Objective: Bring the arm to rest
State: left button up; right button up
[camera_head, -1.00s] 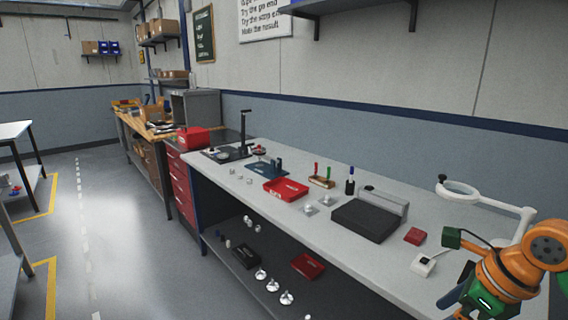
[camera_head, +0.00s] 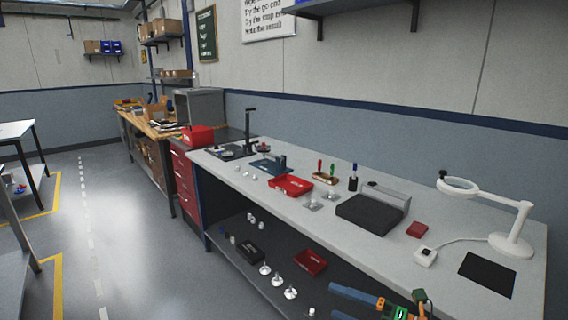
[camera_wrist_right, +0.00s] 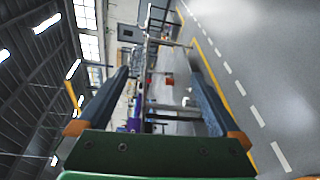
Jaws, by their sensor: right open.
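My right gripper (camera_head: 336,302) is at the bottom edge of the head view, in front of the workbench (camera_head: 452,250), partly cut off by the frame. In the right wrist view its two blue fingers stand wide apart with nothing between them (camera_wrist_right: 160,80). That view is tilted and looks out into the room. My left gripper is not in view.
The lower shelf holds a red tray (camera_head: 310,261) and several metal parts. The floor (camera_head: 120,240) at left is clear.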

jog(key=d+f+m+t+h, duration=0.2)
jog(key=f+m+h, duration=0.1)
jog(key=f+m, duration=0.3)
jog(key=d+f+m+t+h, duration=0.2)
jog(key=d+f+m+h, duration=0.1)
jog(key=f+m, duration=0.35)
jog(key=s+d+f+m+g+h, duration=0.2)
jog(key=s+f+m+h, duration=0.15)
jog(key=s+f, duration=0.4)
jog(key=s+d+f+m+g+h, duration=0.1)
jog(key=s+d+f+m+h, duration=0.25)
jog(key=f, duration=0.65)
jog(key=s+a+f+m+g, duration=0.1)
jog(key=s+f+m+g, duration=0.2)
jog(key=s, duration=0.7)
jog(key=s+a+f+m+g, duration=0.1)
jog(key=s+f, duration=0.4)
jog(key=s, duration=0.5)
jog(key=s+a+f+m+g+h, duration=0.1)
jog(key=s+f+m+g, duration=0.3)
jog(key=s, duration=0.6)
jog(key=shift+a+f+m+g, duration=0.3)
jog(key=shift+a+g, duration=0.2)
jog(key=shift+g, duration=0.2)
